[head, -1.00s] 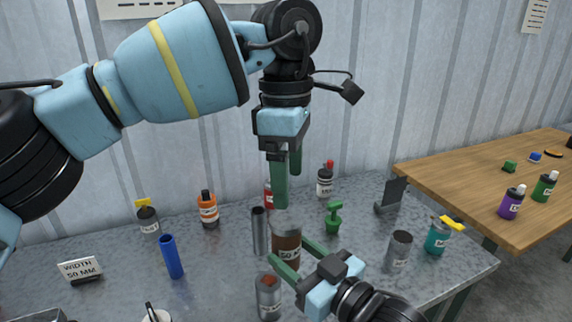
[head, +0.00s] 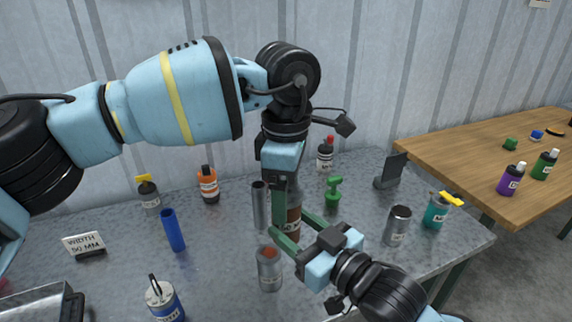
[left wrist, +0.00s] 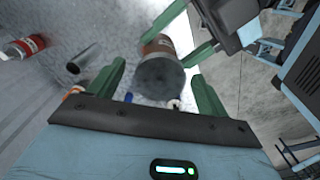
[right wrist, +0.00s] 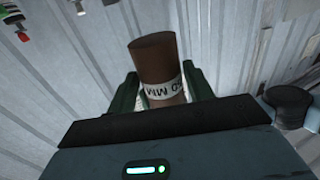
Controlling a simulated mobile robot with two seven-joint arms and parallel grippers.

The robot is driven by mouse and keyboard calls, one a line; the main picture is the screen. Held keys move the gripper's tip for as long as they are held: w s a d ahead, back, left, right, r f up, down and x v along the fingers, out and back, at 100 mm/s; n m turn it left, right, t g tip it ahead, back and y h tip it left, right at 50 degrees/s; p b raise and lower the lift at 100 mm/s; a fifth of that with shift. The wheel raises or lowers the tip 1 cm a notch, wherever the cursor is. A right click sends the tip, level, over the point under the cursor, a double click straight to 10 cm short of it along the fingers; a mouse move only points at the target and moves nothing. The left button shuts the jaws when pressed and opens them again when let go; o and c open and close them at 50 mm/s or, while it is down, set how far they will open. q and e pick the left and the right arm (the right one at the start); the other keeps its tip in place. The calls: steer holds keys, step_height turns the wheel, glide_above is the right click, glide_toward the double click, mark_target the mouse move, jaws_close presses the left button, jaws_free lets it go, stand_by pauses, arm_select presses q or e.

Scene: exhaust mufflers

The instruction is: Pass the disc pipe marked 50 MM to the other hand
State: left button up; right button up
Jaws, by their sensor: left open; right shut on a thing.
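The disc pipe marked 50 MM is a rust-brown cylinder (head: 294,222) with a white label, partly hidden by my fingers in the head view. My right gripper (head: 293,232) is shut on it and holds it above the table. In the right wrist view the brown pipe (right wrist: 154,58) stands out between the fingers, its lettering upside down. My left gripper (head: 284,200) points down over the pipe, open. In the left wrist view the pipe's grey end (left wrist: 160,76) lies between the spread left fingers, with gaps at both sides.
A grey pipe (head: 260,206) stands just left of the held pipe, and a rusty-topped can (head: 269,270) below it. A blue tube (head: 173,230), a WIDTH 50 MM sign (head: 83,244), a green stamp-like piece (head: 333,191) and a grey can (head: 397,226) stand around on the metal table.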

arm_select(q)
steer(key=shift+f, duration=1.3)
steer(key=c, duration=0.9)
steer(key=shift+c, duration=1.2)
arm_select(e)
steer(key=o, duration=1.1)
steer(key=shift+s, duration=0.1)
steer(key=v, duration=0.7)
steer(key=shift+s+d, duration=0.1)
steer(key=shift+d, duration=0.05)
